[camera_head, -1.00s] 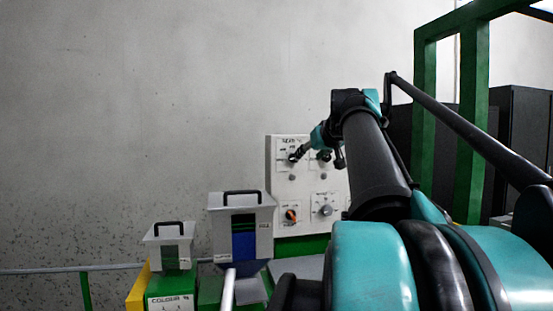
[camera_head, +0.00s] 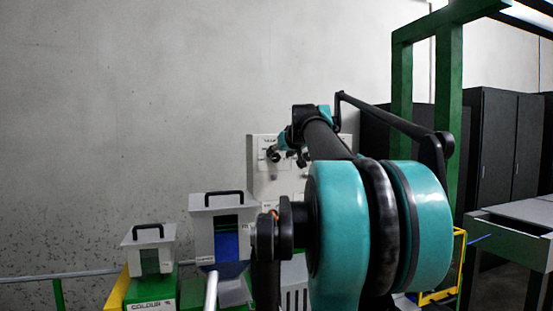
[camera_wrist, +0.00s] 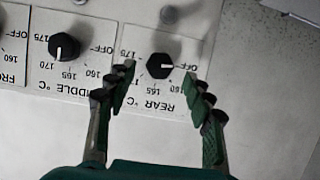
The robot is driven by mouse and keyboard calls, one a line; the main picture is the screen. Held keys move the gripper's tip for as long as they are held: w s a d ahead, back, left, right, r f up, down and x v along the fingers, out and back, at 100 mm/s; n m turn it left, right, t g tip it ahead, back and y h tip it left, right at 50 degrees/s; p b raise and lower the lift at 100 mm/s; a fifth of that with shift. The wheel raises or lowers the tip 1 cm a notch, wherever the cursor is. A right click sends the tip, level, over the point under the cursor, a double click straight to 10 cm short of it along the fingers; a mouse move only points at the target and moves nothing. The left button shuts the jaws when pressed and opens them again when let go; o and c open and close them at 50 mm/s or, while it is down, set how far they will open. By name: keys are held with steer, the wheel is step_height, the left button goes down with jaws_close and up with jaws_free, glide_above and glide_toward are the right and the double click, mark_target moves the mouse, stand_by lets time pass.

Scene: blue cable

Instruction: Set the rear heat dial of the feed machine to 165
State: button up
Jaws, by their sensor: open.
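The rear heat dial (camera_wrist: 159,66) is a round black knob with a white pointer on the white panel, seen upside down in the wrist view. Its pointer faces right, towards the OFF mark. The 165 mark (camera_wrist: 157,90) sits below the knob in the picture. The middle dial (camera_wrist: 64,46) is to its left. My gripper (camera_wrist: 161,82) is open and empty, its green fingertips to the lower left and lower right of the rear dial. I cannot tell whether they touch the panel. The left finger hides part of the rear scale.
In the head view, my arm covers much of the control panel (camera_head: 264,185). Two grey hoppers with black handles, a larger one (camera_head: 204,228) and a smaller one (camera_head: 129,258), stand left of it. A green frame (camera_head: 402,85) and dark cabinets (camera_head: 494,145) stand at right.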

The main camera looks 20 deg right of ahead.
mark_target(276, 157)
steer(key=shift+x, duration=2.05)
steer(key=c, duration=1.1)
steer(key=shift+c, duration=0.2)
